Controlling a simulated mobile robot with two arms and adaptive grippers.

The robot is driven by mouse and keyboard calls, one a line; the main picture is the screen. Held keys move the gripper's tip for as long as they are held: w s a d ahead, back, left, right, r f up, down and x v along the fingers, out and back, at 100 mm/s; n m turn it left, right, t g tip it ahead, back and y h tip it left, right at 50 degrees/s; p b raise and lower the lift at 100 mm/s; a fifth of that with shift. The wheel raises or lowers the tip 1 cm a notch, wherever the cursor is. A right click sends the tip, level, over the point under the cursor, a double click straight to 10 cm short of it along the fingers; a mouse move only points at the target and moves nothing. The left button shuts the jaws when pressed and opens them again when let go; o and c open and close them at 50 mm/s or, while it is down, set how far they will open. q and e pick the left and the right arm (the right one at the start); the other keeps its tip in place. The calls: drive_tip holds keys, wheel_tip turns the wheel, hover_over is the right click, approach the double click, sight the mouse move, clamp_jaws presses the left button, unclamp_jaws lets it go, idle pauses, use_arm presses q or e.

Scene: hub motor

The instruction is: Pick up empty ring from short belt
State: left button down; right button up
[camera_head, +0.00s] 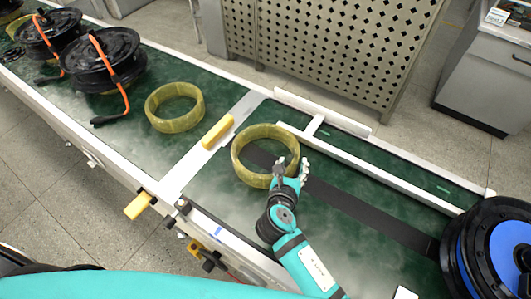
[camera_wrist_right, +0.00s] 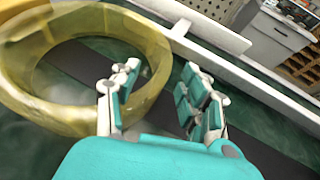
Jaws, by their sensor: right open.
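A yellow, translucent empty ring (camera_head: 237,146) lies flat on the green short belt (camera_head: 225,205) in the head view. My right gripper (camera_head: 290,168) is open at the ring's near right side. In the right wrist view the ring (camera_wrist_right: 60,118) fills the left part, and my right gripper (camera_wrist_right: 155,85) has its fingers spread with the ring's wall close beside or partly behind the left finger. I cannot tell whether they touch. My left gripper is not in view.
A second yellow ring (camera_head: 174,107) and black hub motors (camera_head: 102,60) with orange cables sit on the long belt to the left. A white rail (camera_head: 350,160) runs behind the short belt. A black and blue wheel (camera_head: 495,250) stands at the right.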

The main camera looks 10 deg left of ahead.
sight(294, 158)
drive_tip(key=x, duration=0.4)
drive_tip(key=shift+d+r, duration=0.15)
drive_tip(key=shift+r, duration=0.05)
drive_tip(key=shift+w+f, duration=0.1)
drive_tip(key=shift+w, duration=0.2)
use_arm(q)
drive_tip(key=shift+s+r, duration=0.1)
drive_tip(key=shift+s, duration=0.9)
use_arm(e)
drive_tip(key=shift+c, duration=0.3)
clamp_jaws()
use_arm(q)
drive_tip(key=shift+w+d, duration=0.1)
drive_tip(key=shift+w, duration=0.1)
